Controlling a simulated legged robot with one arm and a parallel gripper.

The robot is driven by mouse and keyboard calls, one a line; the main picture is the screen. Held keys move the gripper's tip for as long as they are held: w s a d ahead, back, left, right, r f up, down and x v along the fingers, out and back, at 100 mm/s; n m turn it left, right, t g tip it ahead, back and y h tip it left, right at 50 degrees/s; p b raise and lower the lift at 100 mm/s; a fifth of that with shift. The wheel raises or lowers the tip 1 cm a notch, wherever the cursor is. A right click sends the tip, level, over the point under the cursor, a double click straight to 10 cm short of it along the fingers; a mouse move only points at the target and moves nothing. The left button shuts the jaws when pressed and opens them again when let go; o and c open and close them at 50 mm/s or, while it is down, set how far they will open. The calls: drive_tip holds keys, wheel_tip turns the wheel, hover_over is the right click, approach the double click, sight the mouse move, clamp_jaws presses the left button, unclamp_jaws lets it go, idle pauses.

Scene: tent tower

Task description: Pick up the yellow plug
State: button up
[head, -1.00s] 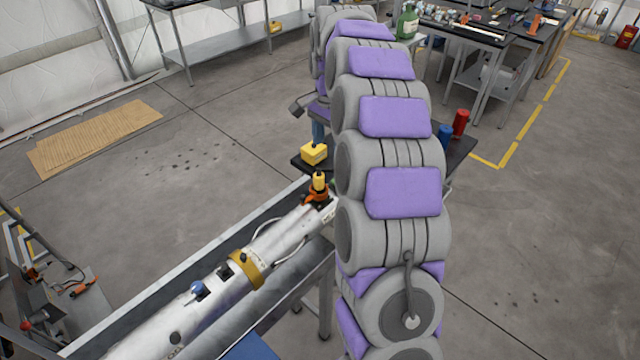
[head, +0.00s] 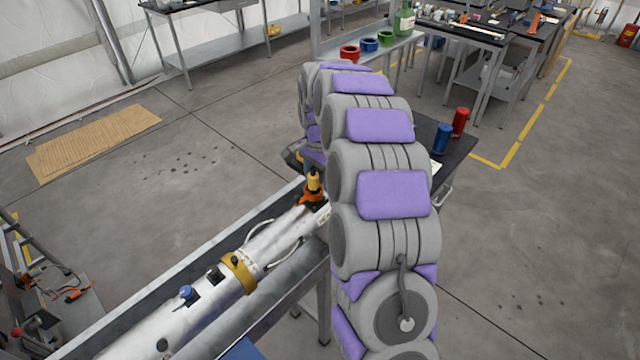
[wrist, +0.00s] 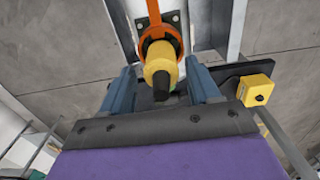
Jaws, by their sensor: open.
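The yellow plug (head: 314,181) stands upright in an orange fitting (head: 308,198) at the far end of a long white cylinder (head: 205,292). In the wrist view the yellow plug (wrist: 160,66) has a black tip and hangs in the picture between the blue fingers. My gripper (wrist: 163,86) is open, with one finger on each side of the plug; I see no clear contact, and depth is hard to judge. The orange fitting (wrist: 151,30) shows beyond it.
A grey trough (head: 180,262) holds the cylinder. A yellow box (wrist: 255,90) lies right of the fingers in the wrist view. A black table (head: 458,152) with blue (head: 443,138) and red (head: 460,121) canisters stands behind my arm. Floor at left is mostly clear.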

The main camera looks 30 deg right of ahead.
sight(308, 193)
drive_tip(key=a, duration=0.3)
drive_tip(key=shift+a, duration=0.25)
drive_tip(key=shift+c, duration=0.4)
drive_tip(key=d, duration=0.3)
drive_tip(key=shift+f, duration=0.2)
drive_tip(key=c, duration=0.6)
drive_tip(key=shift+c, duration=0.9)
drive_tip(key=shift+a, duration=0.25)
drive_tip(key=shift+c, duration=0.6)
drive_tip(key=shift+a+r, duration=0.1)
drive_tip(key=shift+a, duration=0.5)
drive_tip(key=shift+c, duration=0.6)
